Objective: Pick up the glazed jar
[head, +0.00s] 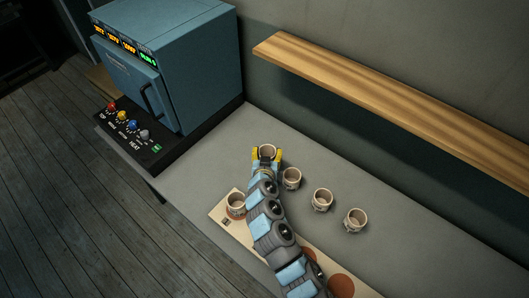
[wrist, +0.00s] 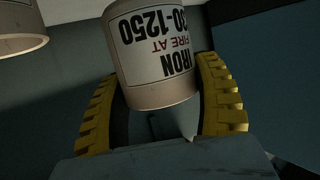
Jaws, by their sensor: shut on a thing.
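My gripper (head: 267,156) is shut on a pale cylindrical jar (head: 267,150) above the grey table, between its yellow fingers. Similar jars stand on the table: one (head: 291,179) just right of my gripper, one (head: 322,200) farther right, and one (head: 355,220) farthest right. Which jar is glazed is not clear.
A light board (head: 218,217) with reddish-brown discs (head: 341,286) lies at the table's front; a jar with reddish colouring (head: 236,205) stands on its left end. A blue kiln (head: 170,75) with a control panel stands at the left. A wooden shelf (head: 400,100) runs along the wall.

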